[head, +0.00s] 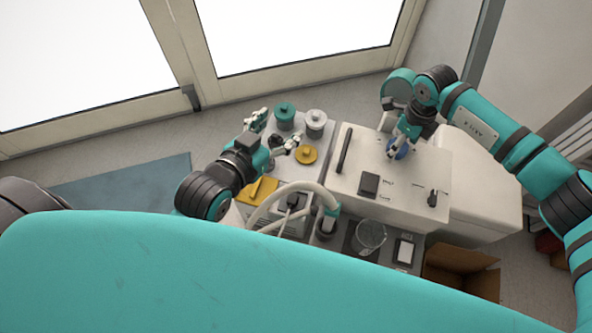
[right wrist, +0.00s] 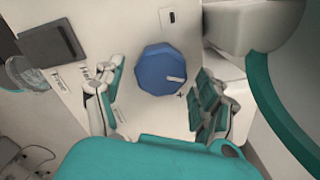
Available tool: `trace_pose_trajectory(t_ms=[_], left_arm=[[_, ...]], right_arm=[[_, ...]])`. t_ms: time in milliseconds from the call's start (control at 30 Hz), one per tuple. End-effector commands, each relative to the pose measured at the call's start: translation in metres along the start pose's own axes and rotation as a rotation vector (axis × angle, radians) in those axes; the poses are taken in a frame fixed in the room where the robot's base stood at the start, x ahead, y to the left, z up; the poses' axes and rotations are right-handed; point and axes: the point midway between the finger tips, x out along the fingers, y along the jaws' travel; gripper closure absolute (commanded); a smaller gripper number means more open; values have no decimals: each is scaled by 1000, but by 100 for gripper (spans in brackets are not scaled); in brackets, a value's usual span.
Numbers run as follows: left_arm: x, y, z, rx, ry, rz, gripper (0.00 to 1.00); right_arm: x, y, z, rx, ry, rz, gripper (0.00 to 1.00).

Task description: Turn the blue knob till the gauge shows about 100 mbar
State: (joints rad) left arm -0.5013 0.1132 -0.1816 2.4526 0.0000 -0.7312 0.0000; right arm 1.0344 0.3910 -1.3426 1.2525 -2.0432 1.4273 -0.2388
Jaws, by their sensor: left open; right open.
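The blue knob (head: 400,153) is on the right part of the cream panel (head: 345,205), partly hidden by my right gripper (head: 397,145). In the right wrist view the knob (right wrist: 155,72) is faceted with a pale pointer mark toward its right edge. My right gripper's fingers (right wrist: 160,82) are open, one on each side of the knob, with visible gaps. My left gripper (head: 274,130) is open and empty, left of the panel, above the jars and yellow disc. A dark square (head: 369,184) is on the panel; I cannot tell if it is the gauge, and no reading is legible.
A teal jar (head: 285,110), a grey jar (head: 316,120) and a yellow disc (head: 305,154) stand left of the panel. A black bar handle (head: 344,150) and a small black switch (head: 432,198) are on it. A glass beaker (head: 370,234) and a cardboard box (head: 462,270) are at the front.

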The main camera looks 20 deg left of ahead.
Motion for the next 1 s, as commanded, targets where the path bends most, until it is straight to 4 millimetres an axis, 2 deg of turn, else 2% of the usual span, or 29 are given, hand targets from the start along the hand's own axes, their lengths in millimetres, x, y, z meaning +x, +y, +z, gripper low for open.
trace_pose_trajectory(t_ms=[33, 133, 900, 1000], left_arm=[[-4, 0, -11, 0, 0, 0, 35], [-7, 0, -19, 0, 0, 0, 35], [-11, 0, -30, 0, 0, 0, 35], [-11, 0, -30, 0, 0, 0, 35]], right_arm=[[-5, 2, 0, 71, 0, 5, 28], [-7, 2, 0, 218, -1, 2, 28], [-161, 0, 1, 200, -2, -2, 28], [-176, 3, 1, 197, -3, 4, 28]])
